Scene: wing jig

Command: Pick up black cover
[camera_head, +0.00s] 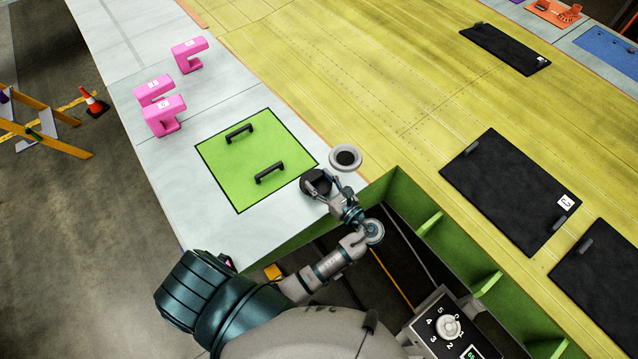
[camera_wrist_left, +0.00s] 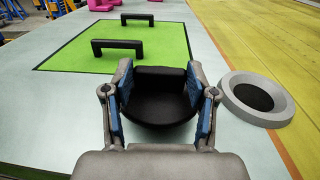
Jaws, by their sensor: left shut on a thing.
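The black cover (camera_wrist_left: 158,104) is a round black disc with a raised block-like grip. My left gripper (camera_wrist_left: 160,92) is shut on that grip, with a blue-padded finger on each side. In the head view the black cover (camera_head: 316,182) shows at the fingertips of my left gripper (camera_head: 322,190), by the right corner of the green panel. I cannot tell whether the cover touches the surface below. My right gripper is not in view.
A grey ring with a dark centre (camera_head: 345,158) lies just right of the cover. The green panel (camera_head: 228,165) has two black handles. Pink clamps (camera_head: 165,115) stand at the upper left. Black panels (camera_head: 510,190) lie on the yellow wing. A green-walled opening (camera_head: 400,200) is close by.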

